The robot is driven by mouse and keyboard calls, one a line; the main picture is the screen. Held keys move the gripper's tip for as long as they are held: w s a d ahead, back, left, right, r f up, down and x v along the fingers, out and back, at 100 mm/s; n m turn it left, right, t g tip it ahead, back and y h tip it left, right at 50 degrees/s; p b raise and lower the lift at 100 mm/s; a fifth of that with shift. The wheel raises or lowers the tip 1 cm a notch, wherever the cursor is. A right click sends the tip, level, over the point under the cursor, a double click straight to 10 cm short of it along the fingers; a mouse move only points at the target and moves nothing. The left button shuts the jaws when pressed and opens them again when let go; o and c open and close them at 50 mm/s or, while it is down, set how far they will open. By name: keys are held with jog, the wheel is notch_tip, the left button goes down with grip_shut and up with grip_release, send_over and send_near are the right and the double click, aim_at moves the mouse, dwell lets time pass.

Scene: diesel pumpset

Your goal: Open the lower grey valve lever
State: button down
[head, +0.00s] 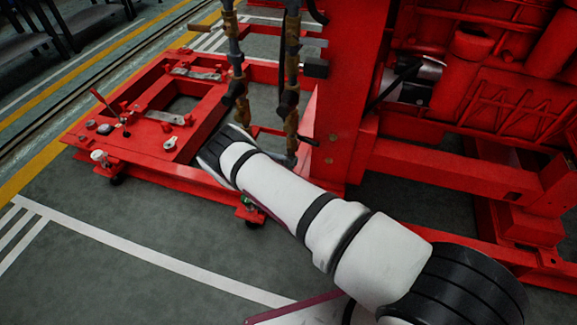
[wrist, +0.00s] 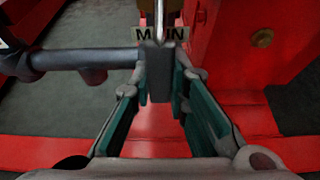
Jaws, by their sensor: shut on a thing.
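A grey lever (wrist: 158,72) stands in the middle of the wrist view, below a tag whose lettering reads like "MAIN" (wrist: 160,34). The lever's end lies between the teal-padded fingers of my gripper (wrist: 160,82), which is shut on it. There the arm's own end hides the fingertips and the lever.
A dark grey pipe (wrist: 85,57) runs left from beside the lever. Vertical pipes with brass fittings (head: 292,60) stand close to my arm. A red post (head: 345,90) rises on the right. The red base frame (head: 125,148) lies on the left, with open floor (head: 110,215) in front.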

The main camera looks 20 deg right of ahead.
jog(key=shift+a, duration=0.1)
jog(key=c, duration=1.5)
grip_release()
jog(key=v, duration=1.2)
